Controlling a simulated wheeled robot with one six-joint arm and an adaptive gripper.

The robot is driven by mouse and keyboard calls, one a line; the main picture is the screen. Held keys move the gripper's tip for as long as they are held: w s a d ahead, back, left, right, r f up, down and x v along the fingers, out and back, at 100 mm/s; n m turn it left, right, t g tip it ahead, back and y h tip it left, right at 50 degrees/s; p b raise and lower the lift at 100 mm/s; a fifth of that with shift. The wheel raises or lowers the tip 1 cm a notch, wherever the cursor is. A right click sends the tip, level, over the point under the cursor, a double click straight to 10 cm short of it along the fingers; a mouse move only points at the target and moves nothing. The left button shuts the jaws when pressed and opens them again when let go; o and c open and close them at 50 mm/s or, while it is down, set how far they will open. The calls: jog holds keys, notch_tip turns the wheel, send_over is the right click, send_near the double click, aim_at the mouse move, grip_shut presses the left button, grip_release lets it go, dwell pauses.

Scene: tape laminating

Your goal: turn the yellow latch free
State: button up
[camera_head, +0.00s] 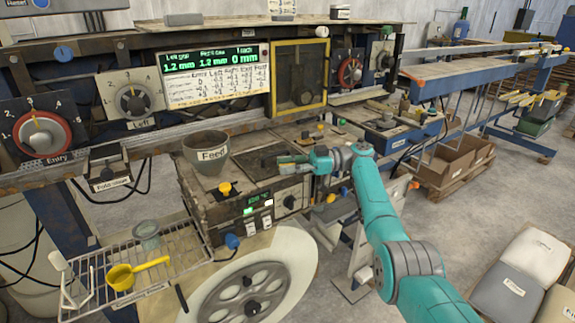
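Several small yellow parts show, and I cannot tell for sure which one is the yellow latch. A yellow knob (225,188) stands on the front left of the machine's top, below the grey Feed bowl (207,157). A smaller yellow piece (331,198) is at the machine's right side, below my wrist. A yellow-framed window (300,43) is in the back panel and looks closed. My gripper (283,163) reaches in from the right over the machine's top, right of the Feed bowl and apart from the yellow knob. Its fingers are too small to tell open from shut.
A display panel (214,75) and labelled dials, such as the red Entry dial (40,137), line the back. A large wheel (250,291) is below the machine. Grey sacks (512,287) lie at lower right.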

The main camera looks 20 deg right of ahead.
jog(key=shift+r, duration=0.2)
notch_tip(320, 180, up, 10)
jog(key=shift+f, duration=0.15)
dwell(0.4)
